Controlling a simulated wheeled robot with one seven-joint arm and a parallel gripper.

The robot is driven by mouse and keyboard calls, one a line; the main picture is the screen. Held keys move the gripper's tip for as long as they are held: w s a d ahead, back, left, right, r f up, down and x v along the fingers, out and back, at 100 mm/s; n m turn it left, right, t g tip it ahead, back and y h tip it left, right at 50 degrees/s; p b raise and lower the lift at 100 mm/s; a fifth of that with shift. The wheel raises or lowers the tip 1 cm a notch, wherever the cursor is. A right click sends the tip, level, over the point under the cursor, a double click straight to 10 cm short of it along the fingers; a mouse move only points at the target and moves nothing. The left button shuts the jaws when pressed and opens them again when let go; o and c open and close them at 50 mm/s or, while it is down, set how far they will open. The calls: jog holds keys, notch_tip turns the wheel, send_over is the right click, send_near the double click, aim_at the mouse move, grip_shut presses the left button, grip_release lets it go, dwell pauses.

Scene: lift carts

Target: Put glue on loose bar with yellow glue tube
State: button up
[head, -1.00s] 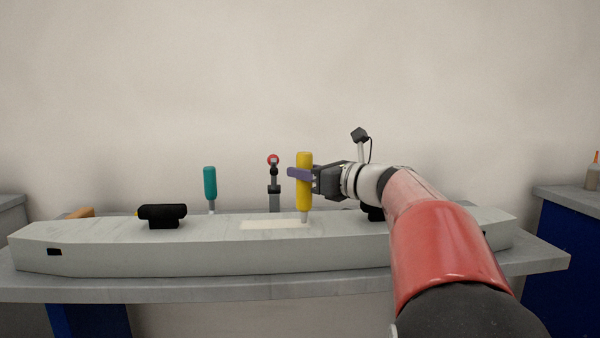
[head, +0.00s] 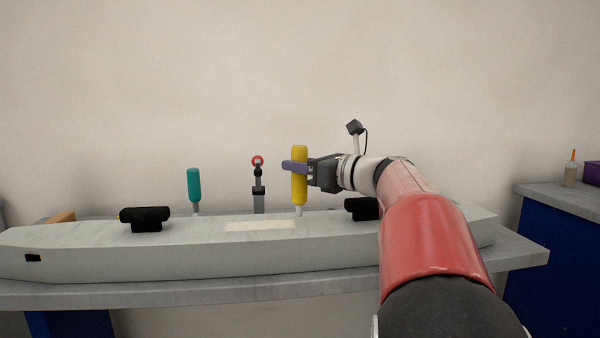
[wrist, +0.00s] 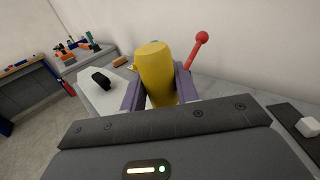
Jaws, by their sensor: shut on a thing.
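The yellow glue tube (head: 300,176) is upright with its pale nozzle pointing down, held in my gripper (head: 297,168). The purple fingers are shut on the tube's middle, and the tube also shows between them in the wrist view (wrist: 156,72). The nozzle is just above or at the top of the long grey bar (head: 200,254); I cannot tell if they touch. A pale cream strip (head: 260,226) lies on the bar's top, left of the nozzle. The bar lies along the workbench (head: 330,288).
Black clamp-like blocks sit on the bar at left (head: 146,218) and right (head: 361,209). Behind it stand a teal-handled tool (head: 194,184) and a red-topped lever (head: 258,162). At right, a blue cabinet (head: 560,262) bears a small orange-tipped bottle (head: 571,170).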

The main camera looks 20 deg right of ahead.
aim_at(301, 146)
jog(key=shift+r, duration=2.65)
jog(key=shift+s, duration=0.1)
